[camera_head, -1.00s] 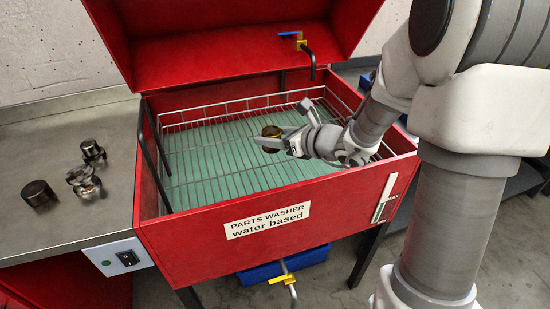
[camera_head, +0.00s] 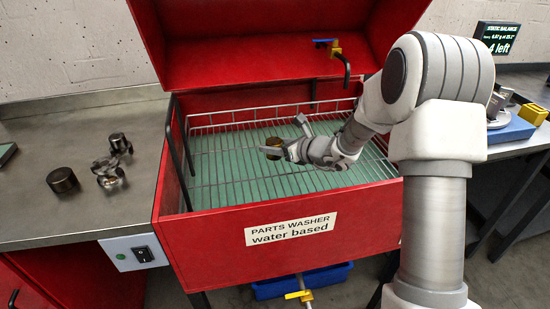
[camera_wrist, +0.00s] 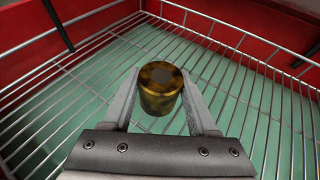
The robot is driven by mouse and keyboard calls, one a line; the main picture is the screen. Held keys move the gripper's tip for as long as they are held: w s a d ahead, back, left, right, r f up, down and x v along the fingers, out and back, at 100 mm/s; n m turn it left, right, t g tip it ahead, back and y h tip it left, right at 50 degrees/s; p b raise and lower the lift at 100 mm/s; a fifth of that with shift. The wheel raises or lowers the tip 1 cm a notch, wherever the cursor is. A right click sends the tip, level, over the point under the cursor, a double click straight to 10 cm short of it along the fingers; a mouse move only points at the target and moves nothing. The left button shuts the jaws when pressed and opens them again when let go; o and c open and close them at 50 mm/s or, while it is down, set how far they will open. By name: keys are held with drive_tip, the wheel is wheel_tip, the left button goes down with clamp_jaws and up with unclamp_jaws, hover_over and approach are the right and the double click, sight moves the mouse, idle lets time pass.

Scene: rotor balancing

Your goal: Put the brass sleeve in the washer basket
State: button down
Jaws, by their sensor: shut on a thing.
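The brass sleeve (camera_wrist: 160,90) is a short, stained brass cylinder held between the two fingers of my gripper (camera_wrist: 160,100). In the head view the sleeve (camera_head: 274,146) shows at the fingertips of my gripper (camera_head: 275,150). The washer basket (camera_head: 225,122) is a wire basket inside the red parts washer (camera_head: 200,222), over a green bottom. My gripper and the sleeve are over the basket, inside its rim as seen from above. In the wrist view the basket wires (camera_wrist: 240,95) run around and below the sleeve. I cannot tell whether the sleeve touches the wires.
The washer's red lid (camera_head: 260,45) stands open behind, with a tap (camera_head: 340,60) hanging at its front. A dark cylinder (camera_head: 62,180) and other metal parts (camera_head: 110,172) lie on the left bench. Much of the basket is empty.

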sight(280, 158)
drive_tip(key=shift+f+b, duration=0.55)
drive_tip(key=shift+f, duration=1.3)
drive_tip(key=shift+f, duration=0.2)
drive_tip(key=shift+c, duration=0.9)
unclamp_jaws()
